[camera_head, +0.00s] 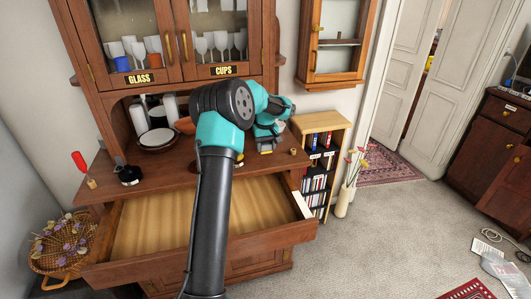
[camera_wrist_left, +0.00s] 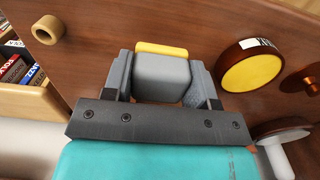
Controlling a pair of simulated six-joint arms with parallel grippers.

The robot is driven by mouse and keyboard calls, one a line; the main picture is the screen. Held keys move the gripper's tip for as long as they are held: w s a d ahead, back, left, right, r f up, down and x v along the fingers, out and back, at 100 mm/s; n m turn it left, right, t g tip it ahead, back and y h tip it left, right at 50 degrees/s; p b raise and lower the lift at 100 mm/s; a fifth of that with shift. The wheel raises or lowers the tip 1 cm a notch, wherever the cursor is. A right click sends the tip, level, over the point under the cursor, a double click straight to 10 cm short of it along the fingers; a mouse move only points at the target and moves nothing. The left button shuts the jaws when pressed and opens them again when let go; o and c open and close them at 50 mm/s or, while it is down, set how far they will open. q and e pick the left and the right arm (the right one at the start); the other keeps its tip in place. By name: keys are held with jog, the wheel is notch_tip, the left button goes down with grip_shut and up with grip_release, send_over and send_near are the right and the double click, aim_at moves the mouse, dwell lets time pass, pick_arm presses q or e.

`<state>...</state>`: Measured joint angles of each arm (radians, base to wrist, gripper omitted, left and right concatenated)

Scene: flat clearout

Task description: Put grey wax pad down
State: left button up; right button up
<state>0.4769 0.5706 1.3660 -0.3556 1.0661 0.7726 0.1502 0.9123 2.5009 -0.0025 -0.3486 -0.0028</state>
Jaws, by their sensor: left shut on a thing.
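The grey wax pad (camera_wrist_left: 162,76) is a grey block with a yellow edge strip, seen in the left wrist view. My left gripper (camera_wrist_left: 162,88) is shut on it, with one finger on each side. In the head view my left gripper (camera_head: 267,142) is low over the right end of the cabinet's wooden top (camera_head: 205,174), with a bit of yellow showing under it. I cannot tell whether the pad touches the wood. My right gripper is not in view.
A round tin with yellow contents (camera_wrist_left: 250,72) and a wooden ring (camera_wrist_left: 47,30) flank the pad. Below the top, a drawer (camera_head: 150,222) stands open and looks empty. Plates (camera_head: 158,138) and a black round object (camera_head: 130,175) stand further left. A bookshelf (camera_head: 320,124) adjoins the right side.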

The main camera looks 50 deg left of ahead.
aim_at(266, 152)
pick_arm(q)
jog(key=shift+w+a+f, duration=0.2)
jog(key=shift+a+f, duration=0.05)
jog(key=shift+f, duration=1.5)
jog(key=shift+f, duration=0.2)
jog(key=o, duration=0.8)
jog(key=shift+r, duration=0.15)
notch_tip(266, 152, up, 12)
jog(key=shift+r, duration=0.1)
